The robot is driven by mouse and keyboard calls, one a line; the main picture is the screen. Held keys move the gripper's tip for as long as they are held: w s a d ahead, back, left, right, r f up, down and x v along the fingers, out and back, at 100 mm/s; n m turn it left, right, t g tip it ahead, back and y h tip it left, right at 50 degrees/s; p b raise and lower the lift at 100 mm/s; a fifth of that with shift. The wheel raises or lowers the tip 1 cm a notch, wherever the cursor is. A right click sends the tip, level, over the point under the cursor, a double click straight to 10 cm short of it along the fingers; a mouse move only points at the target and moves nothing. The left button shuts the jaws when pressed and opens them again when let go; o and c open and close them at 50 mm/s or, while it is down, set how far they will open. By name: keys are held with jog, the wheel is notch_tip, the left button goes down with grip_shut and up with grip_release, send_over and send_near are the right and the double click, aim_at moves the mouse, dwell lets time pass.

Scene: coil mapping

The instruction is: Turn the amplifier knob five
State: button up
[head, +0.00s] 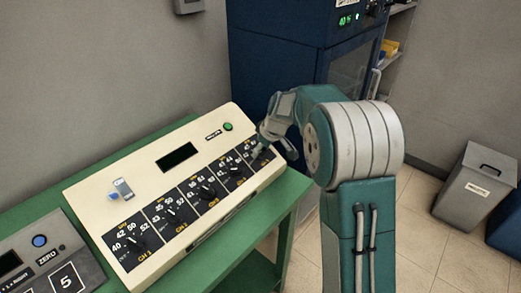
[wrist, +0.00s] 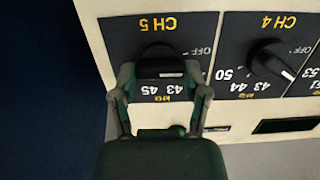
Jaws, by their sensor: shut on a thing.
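The amplifier (head: 170,165) is a cream panel box with a row of black knobs, lying on a green table. Amplifier knob five (wrist: 160,64) is the black knob under the upside-down "CH 5" label in the wrist view. My gripper (wrist: 160,72) has its two fingers on either side of this knob and is shut on it. In the head view my gripper (head: 262,145) reaches down to the right end of the panel and mostly hides knob five. The knob's pointer setting is hard to read.
The channel 4 knob (wrist: 272,62) stands close beside knob five. A second box with a "ZERO" label (head: 48,258) is at the lower left. A dark blue cabinet (head: 275,60) stands behind the table (head: 245,240). A grey bin (head: 475,185) stands on the floor at right.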

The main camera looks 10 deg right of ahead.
jog(key=m, duration=0.4)
jog(key=shift+s+d+f, duration=0.15)
jog(key=shift+f, duration=0.15)
jog(key=m, duration=0.4)
jog(key=shift+g+y, duration=0.3)
jog(key=shift+y, duration=0.1)
jog(key=m+y, duration=0.1)
jog(key=m, duration=0.9)
jog(key=shift+m+t, duration=0.4)
jog(key=m, duration=0.3)
jog(key=shift+s+m, duration=0.1)
jog(key=shift+m, duration=0.2)
jog(key=m, duration=0.4)
jog(key=shift+t, duration=0.4)
jog(key=shift+m, duration=1.7)
jog(key=shift+t, duration=0.3)
